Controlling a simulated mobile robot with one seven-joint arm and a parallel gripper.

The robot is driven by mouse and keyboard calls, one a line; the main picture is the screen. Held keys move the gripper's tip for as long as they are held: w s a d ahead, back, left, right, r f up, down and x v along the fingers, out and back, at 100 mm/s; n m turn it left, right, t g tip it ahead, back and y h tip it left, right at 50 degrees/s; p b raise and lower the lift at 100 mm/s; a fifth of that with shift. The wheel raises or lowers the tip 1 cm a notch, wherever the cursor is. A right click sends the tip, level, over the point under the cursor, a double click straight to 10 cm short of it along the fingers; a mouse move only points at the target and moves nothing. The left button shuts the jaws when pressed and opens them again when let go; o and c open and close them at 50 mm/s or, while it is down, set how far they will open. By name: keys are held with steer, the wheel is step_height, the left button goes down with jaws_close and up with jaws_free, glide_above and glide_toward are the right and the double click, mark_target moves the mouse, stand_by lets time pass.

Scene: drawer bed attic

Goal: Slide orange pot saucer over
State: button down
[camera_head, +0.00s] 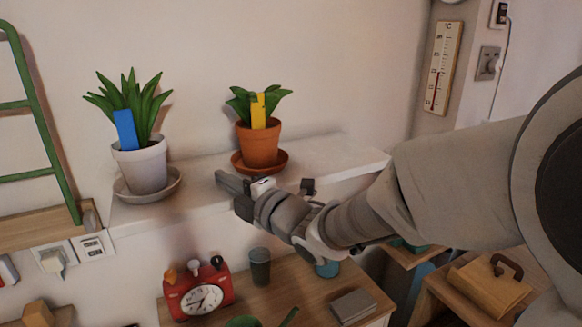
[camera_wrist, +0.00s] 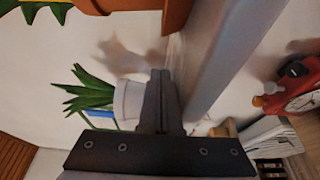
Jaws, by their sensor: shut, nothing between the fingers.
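The orange pot saucer (camera_head: 260,165) sits on the white shelf (camera_head: 330,158), under an orange pot (camera_head: 258,145) holding a leafy plant and a yellow tag. In the wrist view, part of the orange pot and saucer (camera_wrist: 178,14) shows at the top edge. My gripper (camera_head: 222,180) is shut and empty, in front of the saucer and a little to its left, near the shelf's front edge. I cannot tell whether the gripper touches the saucer.
A white pot (camera_head: 142,167) with a blue tag stands in a white saucer (camera_head: 122,190) on the shelf's left. The shelf right of the orange saucer is clear. Below are a red clock (camera_head: 198,292), a dark cup (camera_head: 260,267) and a wooden tabletop (camera_head: 300,291).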

mark_target(317, 163)
steer(key=shift+x, duration=1)
steer(key=w+d, duration=0.1)
steer(key=w+d+p, duration=0.1)
steer(key=d, duration=0.1)
steer(key=shift+d, duration=0.2)
steer(key=shift+w, duration=0.1)
steer(key=w+d, duration=0.3)
steer(key=d, duration=0.2)
steer(key=w+d+b, duration=0.1)
steer(key=w+d, duration=0.2)
steer(key=d, duration=0.2)
steer(key=w+d+b, duration=0.1)
steer(key=w+d, duration=0.2)
steer(key=d, duration=0.2)
steer(key=shift+w+d, duration=0.25)
steer(key=shift+s+a+b, duration=0.1)
steer(key=shift+a+b, duration=0.1)
steer(key=shift+b, duration=0.1)
